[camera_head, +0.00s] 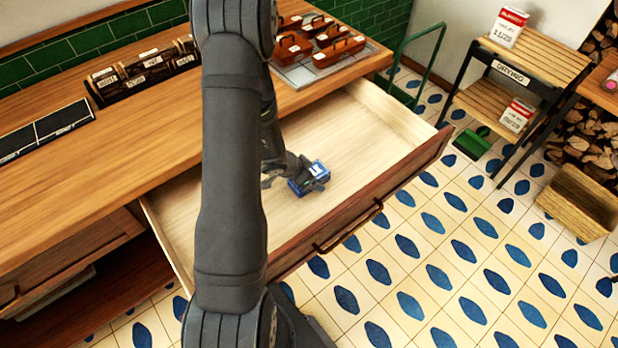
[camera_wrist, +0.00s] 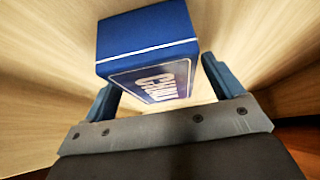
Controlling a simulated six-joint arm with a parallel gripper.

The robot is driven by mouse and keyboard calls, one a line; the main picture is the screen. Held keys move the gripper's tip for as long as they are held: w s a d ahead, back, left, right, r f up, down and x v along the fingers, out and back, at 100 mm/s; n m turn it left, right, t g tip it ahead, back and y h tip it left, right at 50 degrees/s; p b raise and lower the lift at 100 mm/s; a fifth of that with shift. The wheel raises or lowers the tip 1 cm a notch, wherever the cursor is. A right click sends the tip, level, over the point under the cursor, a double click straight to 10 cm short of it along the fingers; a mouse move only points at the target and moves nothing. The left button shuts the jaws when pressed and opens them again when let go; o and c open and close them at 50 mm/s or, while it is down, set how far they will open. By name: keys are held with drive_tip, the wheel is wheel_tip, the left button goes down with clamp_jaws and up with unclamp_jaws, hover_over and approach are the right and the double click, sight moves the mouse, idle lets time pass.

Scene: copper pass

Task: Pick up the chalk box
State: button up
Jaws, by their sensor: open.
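In the head view the chalk box (camera_head: 312,172) shows only in part, next to my gripper (camera_head: 301,184). In the wrist view my gripper (camera_wrist: 162,85) is open, with one blue finger on each side of the lower part of the box. I cannot tell whether either finger touches it.
The drawer front (camera_head: 345,205) and its side walls stand around the box; the drawer is otherwise bare where I can see it. The wooden counter (camera_head: 120,165) lies behind, with brown dishes on a tray (camera_head: 365,52). A shelf stand (camera_head: 525,62) with labelled boxes is at the right.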

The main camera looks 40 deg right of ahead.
drive_tip(key=shift+d+f, duration=0.15)
drive_tip(key=shift+f, duration=0.1)
drive_tip(key=shift+c, duration=0.3)
drive_tip(key=c, duration=1.2)
drive_tip(key=shift+o, duration=0.2)
drive_tip(key=shift+r, duration=0.1)
